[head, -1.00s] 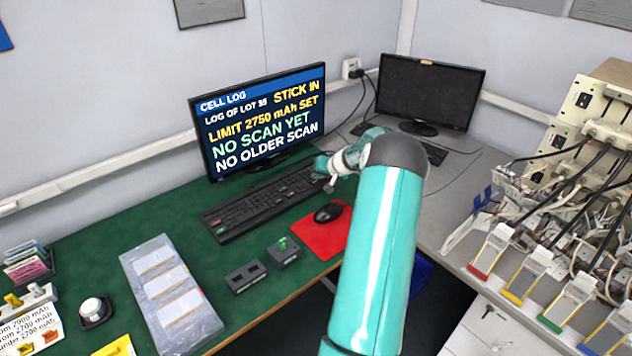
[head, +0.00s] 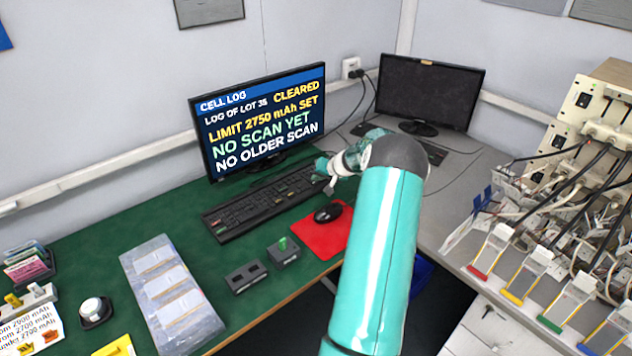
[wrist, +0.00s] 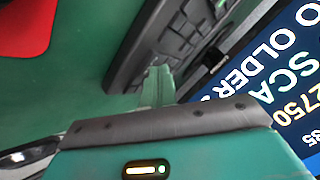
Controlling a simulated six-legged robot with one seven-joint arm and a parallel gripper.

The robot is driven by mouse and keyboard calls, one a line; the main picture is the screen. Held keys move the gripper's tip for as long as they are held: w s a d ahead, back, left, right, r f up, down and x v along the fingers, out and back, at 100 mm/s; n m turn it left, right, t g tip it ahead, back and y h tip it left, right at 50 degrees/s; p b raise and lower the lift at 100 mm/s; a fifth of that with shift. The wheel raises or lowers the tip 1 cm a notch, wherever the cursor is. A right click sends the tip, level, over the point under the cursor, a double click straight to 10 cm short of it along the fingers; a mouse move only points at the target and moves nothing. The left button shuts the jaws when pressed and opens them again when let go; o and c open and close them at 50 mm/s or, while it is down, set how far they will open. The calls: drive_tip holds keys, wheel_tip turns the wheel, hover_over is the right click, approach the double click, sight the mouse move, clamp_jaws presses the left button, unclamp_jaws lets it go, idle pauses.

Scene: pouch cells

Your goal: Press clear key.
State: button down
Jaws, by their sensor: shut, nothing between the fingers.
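The black keyboard (head: 255,207) lies on the green mat in front of the lit monitor (head: 262,122). The monitor reads CELL LOG, LOG OF LOT 35 CLEARED, LIMIT 2750 mAh SET, NO SCAN YET, NO OLDER SCAN. My gripper (head: 326,183) is shut and empty at the right end of the keyboard. Its fingers show in the wrist view (wrist: 158,86), close to the keyboard (wrist: 170,42). The clear key itself cannot be made out. I cannot tell whether the fingertips touch a key or hover just above.
A black mouse (head: 328,213) on a red pad (head: 318,238) lies near the arm. Two small dark blocks and a tray of pouch cells (head: 165,283) are nearer the front. A dark second monitor (head: 428,92) stands behind the arm. A cabled cell rack is at right.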

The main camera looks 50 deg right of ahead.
idle(0.4)
drive_tip(key=shift+r, duration=0.8)
drive_tip(key=shift+r, duration=2.5)
